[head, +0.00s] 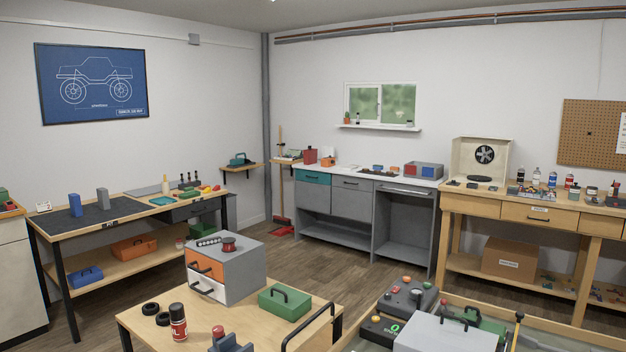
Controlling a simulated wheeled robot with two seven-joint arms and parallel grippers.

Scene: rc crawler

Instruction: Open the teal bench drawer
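The teal drawer (313,178) is in the grey workbench (345,229) against the back wall. It is the upper left drawer front, just under the white worktop (350,175). It looks flush with the grey drawer beside it (352,184), so it appears shut. A dark handle shows on its front, small at this distance. Neither of my grippers is in the head view.
A wooden table (150,327) with a small orange and white drawer box (235,270) stands in front. A wooden bench (480,204) is at right, a dark-topped bench (125,222) at left. Wooden floor (310,262) is clear before the grey workbench.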

